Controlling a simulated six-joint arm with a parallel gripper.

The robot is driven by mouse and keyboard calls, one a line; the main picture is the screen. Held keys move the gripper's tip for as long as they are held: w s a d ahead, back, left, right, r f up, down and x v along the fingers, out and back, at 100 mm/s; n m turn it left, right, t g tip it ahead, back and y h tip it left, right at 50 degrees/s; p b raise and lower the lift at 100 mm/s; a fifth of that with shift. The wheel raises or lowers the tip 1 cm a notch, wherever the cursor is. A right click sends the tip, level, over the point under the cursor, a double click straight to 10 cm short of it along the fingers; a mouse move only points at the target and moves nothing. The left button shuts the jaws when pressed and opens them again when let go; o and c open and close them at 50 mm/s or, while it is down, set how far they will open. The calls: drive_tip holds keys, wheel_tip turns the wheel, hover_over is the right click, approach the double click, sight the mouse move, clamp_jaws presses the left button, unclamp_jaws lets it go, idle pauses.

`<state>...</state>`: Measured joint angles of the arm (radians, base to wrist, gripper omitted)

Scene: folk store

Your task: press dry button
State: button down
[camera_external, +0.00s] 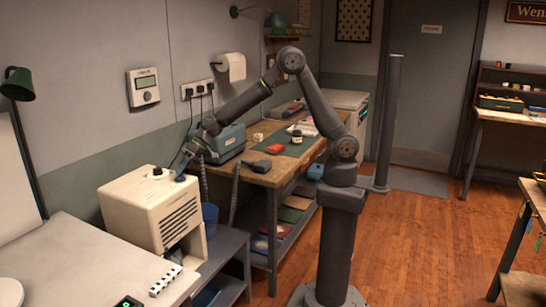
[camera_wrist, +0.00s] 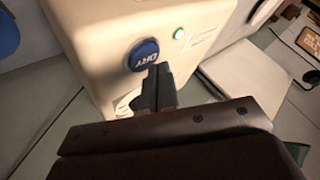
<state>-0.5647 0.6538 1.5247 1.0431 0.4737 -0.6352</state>
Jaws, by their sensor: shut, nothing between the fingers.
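The dry button is a round blue button (camera_wrist: 143,54) with white lettering on the cream face of a machine, in the wrist view. The cream machine (camera_external: 148,208) stands on a low grey stand at the left in the external view. My gripper (camera_external: 181,176) is at the machine's upper right edge there. In the wrist view my gripper (camera_wrist: 160,75) is shut and empty, its tips just below and right of the blue button. I cannot tell whether they touch it. The blue button cannot be made out in the external view.
A black knob (camera_external: 157,172) is on top of the machine. A workbench (camera_external: 262,178) with tools stands behind it, and a white counter (camera_external: 75,262) is in front. A blue bin (camera_external: 209,217) stands beside the machine.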

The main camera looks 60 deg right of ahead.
drive_tip(key=shift+f, duration=0.1)
drive_tip(key=shift+f, duration=0.35)
idle(0.4)
drive_tip(key=shift+r, duration=0.45)
drive_tip(key=shift+r, duration=3)
